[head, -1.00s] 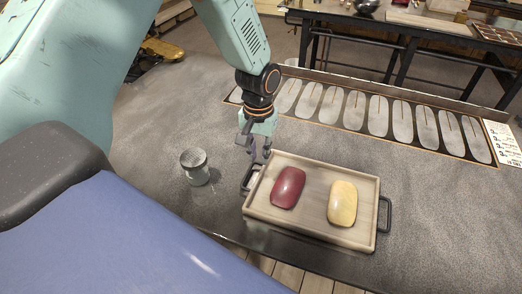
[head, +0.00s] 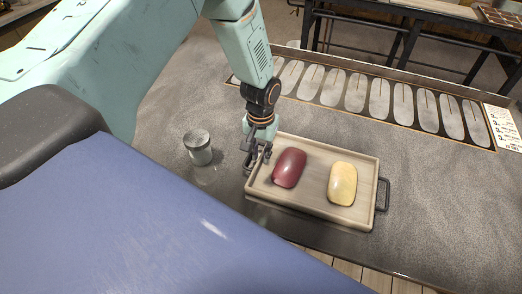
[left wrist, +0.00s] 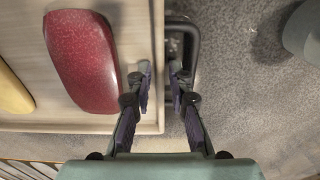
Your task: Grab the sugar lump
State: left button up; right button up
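My left gripper (head: 258,160) points down at the left end of the wooden tray (head: 312,213). In the left wrist view its two fingers (left wrist: 159,78) are apart, one on each side of the tray's end rim, with the dark tray handle (left wrist: 194,45) just ahead. No sugar lump can be made out clearly. A small pale patch (left wrist: 175,45) shows inside the handle loop, but I cannot tell what it is. My right gripper is not in view.
A dark red rounded block (head: 289,168) and a pale yellow one (head: 342,184) lie in the tray. A long panel of oval plates (head: 380,98) lies behind. Bare grey tabletop surrounds the canister.

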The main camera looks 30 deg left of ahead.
pick_arm(q)
jog(key=shift+w+a+f, duration=0.1)
jog(key=shift+w+f, duration=0.05)
jog(key=shift+w, duration=0.05)
grip_shut()
jog(key=shift+s, duration=0.1)
dwell(0.5)
